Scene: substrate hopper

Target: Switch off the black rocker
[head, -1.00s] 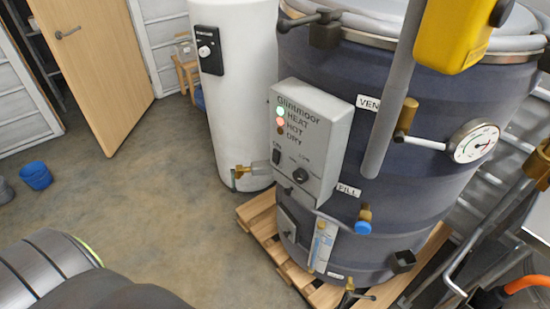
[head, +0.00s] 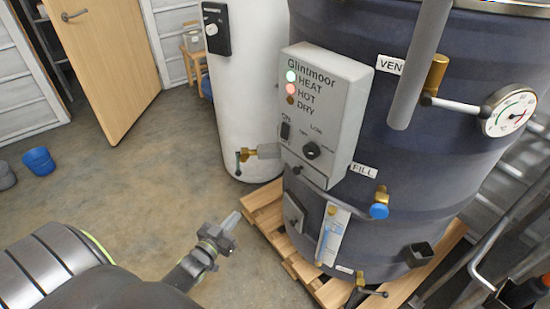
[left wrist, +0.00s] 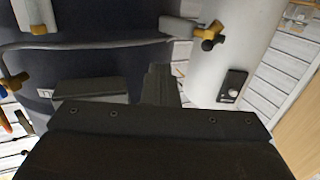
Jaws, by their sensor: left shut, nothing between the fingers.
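The black rocker (head: 285,131) is a small switch on the grey Glintmoor control box (head: 338,88), at the lower left of its face, between the ON label and a lower label partly hard to read. Its exact tilt is too small to tell. Beside it is a round black knob (head: 311,150). The HEAT lamp glows green and the HOT lamp glows red. My left gripper (head: 231,221) is shut and empty, below and left of the box, well apart from it. In the left wrist view its fingers (left wrist: 160,84) point ahead. My right gripper is not in view.
A brass valve (head: 246,154) sticks out left of the box, near the white cylinder (head: 240,80). The dark tank (head: 440,150) stands on a wooden pallet (head: 268,215). A grey pipe (head: 418,65) hangs right of the box.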

